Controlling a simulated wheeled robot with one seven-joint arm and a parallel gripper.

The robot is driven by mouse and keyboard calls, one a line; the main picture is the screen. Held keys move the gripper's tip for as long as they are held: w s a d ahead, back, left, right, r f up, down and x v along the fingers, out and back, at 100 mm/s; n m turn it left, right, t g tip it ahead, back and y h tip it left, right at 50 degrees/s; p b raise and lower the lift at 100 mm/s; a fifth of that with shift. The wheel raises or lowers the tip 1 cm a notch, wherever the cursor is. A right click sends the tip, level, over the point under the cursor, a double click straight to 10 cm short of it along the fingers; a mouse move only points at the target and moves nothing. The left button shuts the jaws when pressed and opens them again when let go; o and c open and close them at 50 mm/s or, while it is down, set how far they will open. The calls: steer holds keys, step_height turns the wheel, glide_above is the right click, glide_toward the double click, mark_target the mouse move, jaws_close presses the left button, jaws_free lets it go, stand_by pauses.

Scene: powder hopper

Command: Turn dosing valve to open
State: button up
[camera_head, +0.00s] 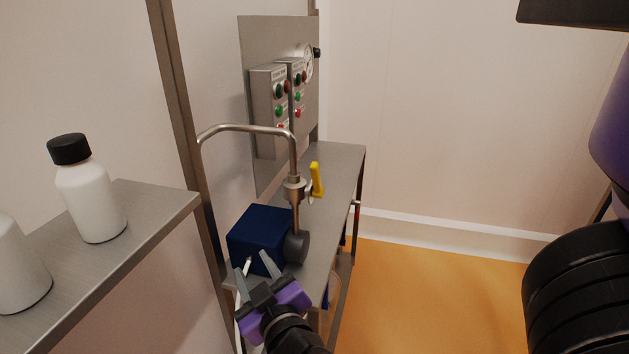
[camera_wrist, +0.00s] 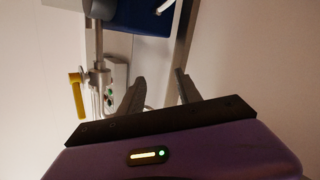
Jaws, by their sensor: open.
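The dosing valve (camera_head: 294,188) sits on a vertical steel pipe above the steel table. Its yellow handle (camera_head: 316,179) stands upright, roughly in line with the pipe. In the wrist view the yellow handle (camera_wrist: 77,95) is at the left, outside the space between my fingers, beside the valve body (camera_wrist: 97,82). My gripper (camera_head: 255,263) is open and empty. It is low at the near end of the table, in front of the blue box and apart from the handle. In the wrist view my two fingers (camera_wrist: 160,93) are spread with nothing between them.
Control boxes with buttons (camera_head: 270,105) hang on a panel behind. A shelf (camera_head: 150,208) with white bottles (camera_head: 90,203) is at left. The orange floor (camera_head: 430,310) at right is open.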

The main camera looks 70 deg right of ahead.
mark_target(312, 170)
steer(key=s+d+r+m+g+h, duration=0.1)
steer(key=d+r+m+g+h, duration=0.1)
steer(key=d+r+m+g, duration=0.1)
steer(key=s+d+r+m+g+h+b, duration=0.1)
steer(key=s+d+r+m+g+h, duration=0.1)
steer(key=d+r+m+g, duration=0.2)
steer(key=s+d+r+m+g+h+b, duration=0.1)
steer(key=s+d+r+m+g+h, duration=0.1)
steer(key=d+r+m+g, duration=0.1)
steer(key=shift+s+d+r+m+g+h, duration=0.15)
steer(key=shift+d+r+m, duration=0.25)
steer(key=shift+r+m, duration=0.35)
steer(key=shift+s+d+r+m+g+h, duration=0.15)
steer(key=shift+d+r+m, duration=0.35)
steer(key=shift+r, duration=0.35)
steer(key=shift+d+r+m, duration=0.1)
steer(key=shift+r+m, duration=0.05)
steer(key=shift+m, duration=0.1)
steer(key=d, duration=0.2)
steer(key=d+p, duration=0.1)
steer(key=d, duration=0.2)
steer(key=d+p, duration=0.1)
steer(key=d, duration=0.1)
steer(key=shift+w+d, duration=0.25)
steer(key=shift+c, duration=0.2)
jaws_close()
